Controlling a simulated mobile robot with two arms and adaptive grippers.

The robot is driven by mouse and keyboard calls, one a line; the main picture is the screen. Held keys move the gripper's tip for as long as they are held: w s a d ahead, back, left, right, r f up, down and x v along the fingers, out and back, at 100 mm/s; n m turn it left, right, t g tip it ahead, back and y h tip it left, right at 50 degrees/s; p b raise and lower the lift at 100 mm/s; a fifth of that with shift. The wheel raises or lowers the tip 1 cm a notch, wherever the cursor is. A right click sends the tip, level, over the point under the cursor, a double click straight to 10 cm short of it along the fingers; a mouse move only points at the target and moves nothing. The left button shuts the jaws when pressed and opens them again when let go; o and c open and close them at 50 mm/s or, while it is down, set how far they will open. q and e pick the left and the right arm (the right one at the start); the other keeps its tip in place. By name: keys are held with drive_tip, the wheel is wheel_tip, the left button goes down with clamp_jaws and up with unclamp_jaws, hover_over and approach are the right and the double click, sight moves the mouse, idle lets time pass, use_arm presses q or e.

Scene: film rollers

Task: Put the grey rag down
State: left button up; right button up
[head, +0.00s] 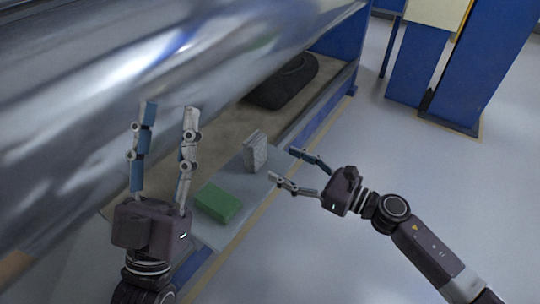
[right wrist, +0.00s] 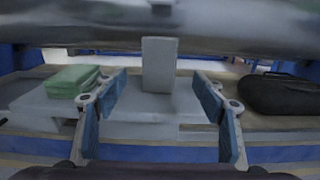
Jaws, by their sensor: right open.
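The grey rag (head: 255,151) looks like a folded upright block. It stands on a light grey tray (head: 229,170) on the machine's ledge. In the right wrist view the rag (right wrist: 159,65) stands between and beyond my open fingers, with nothing gripped. My right gripper (head: 280,164) is open, just to the right of the rag and apart from it in the head view. My left gripper (head: 168,106) is open and empty, in front of the big roller. A green folded cloth (head: 218,202) lies on the same tray, nearer than the rag.
A large shiny metal roller (head: 150,70) runs above the ledge and limits room overhead. A black bag-like object (head: 283,82) lies further along the ledge (head: 325,92). Blue machine parts (head: 455,75) stand at the upper right. The floor on the right is clear.

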drive_tip(key=s+a+r+m+t+y, duration=0.25)
drive_tip(key=s+r+m+t, duration=0.25)
drive_tip(key=s+r+m, duration=0.65)
drive_tip(key=s+d+r+m+t+h, duration=0.1)
drive_tip(key=d+r+m+t+h, duration=0.2)
drive_tip(key=m, duration=0.7)
drive_tip(key=s+d+r+m+t+h, duration=0.1)
drive_tip(key=d+r+m+t+h, duration=0.1)
drive_tip(key=r+m, duration=0.4)
drive_tip(key=s+d+r+m+t+h, duration=0.1)
drive_tip(key=d+r+m+t+h, duration=0.2)
drive_tip(key=m, duration=1.3)
wheel_tip(320, 180, up, 2)
drive_tip(key=shift+s+d+r+t+h, duration=0.25)
drive_tip(key=shift+s+d+t+h, duration=0.1)
drive_tip(key=shift+t+h, duration=0.75)
drive_tip(key=shift+a, duration=0.1)
